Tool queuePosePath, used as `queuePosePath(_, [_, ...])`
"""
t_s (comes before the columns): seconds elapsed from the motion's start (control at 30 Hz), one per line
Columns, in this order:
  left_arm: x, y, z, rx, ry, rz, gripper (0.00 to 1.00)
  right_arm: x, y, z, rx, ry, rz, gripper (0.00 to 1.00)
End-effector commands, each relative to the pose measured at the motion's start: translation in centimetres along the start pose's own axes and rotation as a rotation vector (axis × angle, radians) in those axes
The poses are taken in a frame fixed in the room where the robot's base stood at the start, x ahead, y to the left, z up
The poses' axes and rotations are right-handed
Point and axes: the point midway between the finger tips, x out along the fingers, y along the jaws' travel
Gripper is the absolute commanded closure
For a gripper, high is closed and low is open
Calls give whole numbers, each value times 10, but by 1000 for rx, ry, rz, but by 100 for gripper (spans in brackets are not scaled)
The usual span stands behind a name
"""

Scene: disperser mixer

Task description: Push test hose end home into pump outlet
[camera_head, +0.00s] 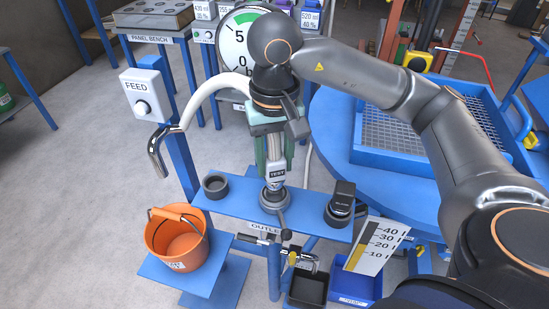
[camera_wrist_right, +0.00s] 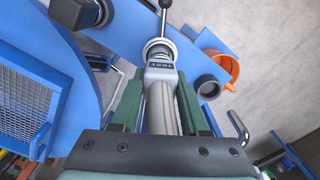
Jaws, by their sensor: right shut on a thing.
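My right gripper (camera_head: 275,160) is shut on the test hose end (camera_head: 277,175), a grey-white fitting marked TEST, and holds it about upright. In the right wrist view the green fingers (camera_wrist_right: 160,98) lie on both sides of the hose end (camera_wrist_right: 163,74). Its lower tip meets the round pump outlet (camera_head: 274,198) on the blue bench, lined up with it. The outlet also shows in the wrist view (camera_wrist_right: 157,49). I cannot tell how deep the tip sits. My left gripper is not in view.
On the blue bench (camera_head: 235,198), a dark ring (camera_head: 215,186) stands left of the outlet and a black capped fitting (camera_head: 342,200) right. An orange bucket (camera_head: 177,238) stands lower left. A pale hose (camera_head: 205,90) arches to a metal spout (camera_head: 157,155).

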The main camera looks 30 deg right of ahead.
Motion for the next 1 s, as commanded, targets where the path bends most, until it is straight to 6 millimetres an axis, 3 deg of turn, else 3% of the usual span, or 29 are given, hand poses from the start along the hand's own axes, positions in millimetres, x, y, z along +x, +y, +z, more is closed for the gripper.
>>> queuePosePath(0.53, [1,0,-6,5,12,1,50,2,0,0,0,1,-1,100])
queuePosePath(1.0, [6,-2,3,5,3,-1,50,2,0,0,0,2,-2,100])
